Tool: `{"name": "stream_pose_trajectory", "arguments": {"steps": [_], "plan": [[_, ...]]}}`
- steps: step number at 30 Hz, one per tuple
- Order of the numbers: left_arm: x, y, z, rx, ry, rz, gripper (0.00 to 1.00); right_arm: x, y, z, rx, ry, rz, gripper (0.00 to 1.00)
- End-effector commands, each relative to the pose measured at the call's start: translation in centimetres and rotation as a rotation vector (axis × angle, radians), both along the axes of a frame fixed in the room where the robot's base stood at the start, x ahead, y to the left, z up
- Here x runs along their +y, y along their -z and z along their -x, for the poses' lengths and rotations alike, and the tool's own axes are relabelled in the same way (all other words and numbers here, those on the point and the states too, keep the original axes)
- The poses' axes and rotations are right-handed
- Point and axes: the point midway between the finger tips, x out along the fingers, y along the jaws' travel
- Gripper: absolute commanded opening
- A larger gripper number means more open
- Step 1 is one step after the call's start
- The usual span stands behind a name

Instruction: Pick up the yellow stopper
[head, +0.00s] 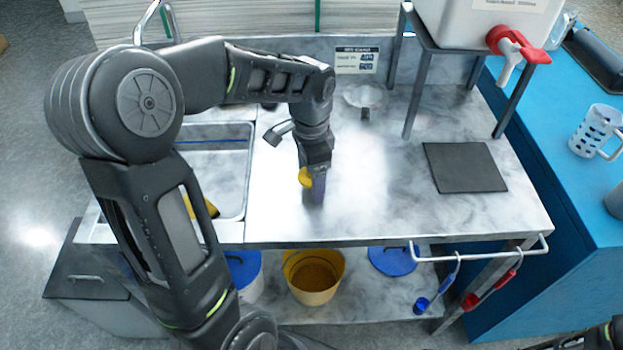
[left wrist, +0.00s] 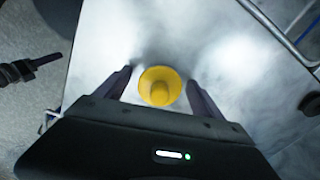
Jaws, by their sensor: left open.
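The yellow stopper (head: 305,177) is on the metal counter near its front edge, partly hidden by my left gripper in the head view. In the left wrist view the stopper (left wrist: 161,86) is round, with a raised knob in its middle, and lies between the two fingers. My left gripper (head: 317,188) is open and points down over the stopper. In the left wrist view its fingers (left wrist: 160,88) stand apart on both sides of it, with a gap on the right. Whether either finger touches it I cannot tell. My right gripper is not clearly in view.
A sink (head: 228,168) lies left of the stopper. A yellow bucket (head: 313,278) stands on the lower shelf. The counter's middle is clear.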

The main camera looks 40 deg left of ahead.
Motion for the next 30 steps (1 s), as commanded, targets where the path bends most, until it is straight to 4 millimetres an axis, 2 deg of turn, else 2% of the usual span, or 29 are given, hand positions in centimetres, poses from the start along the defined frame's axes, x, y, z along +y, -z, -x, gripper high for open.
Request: {"name": "stream_pose_trajectory", "arguments": {"steps": [2, 26, 30], "plan": [[0.00, -0.01, 0.00, 0.000, 0.000, 0.000, 0.78, 0.00, 0.00, 0.00, 0.000, 0.000, 0.000, 0.36], [0.00, -0.01, 0.00, 0.000, 0.000, 0.000, 0.13, 0.00, 0.00, 0.00, 0.000, 0.000, 0.000, 0.36], [0.00, -0.02, 0.00, 0.000, 0.000, 0.000, 0.12, 0.00, 0.00, 0.00, 0.000, 0.000, 0.000, 0.36]]}}
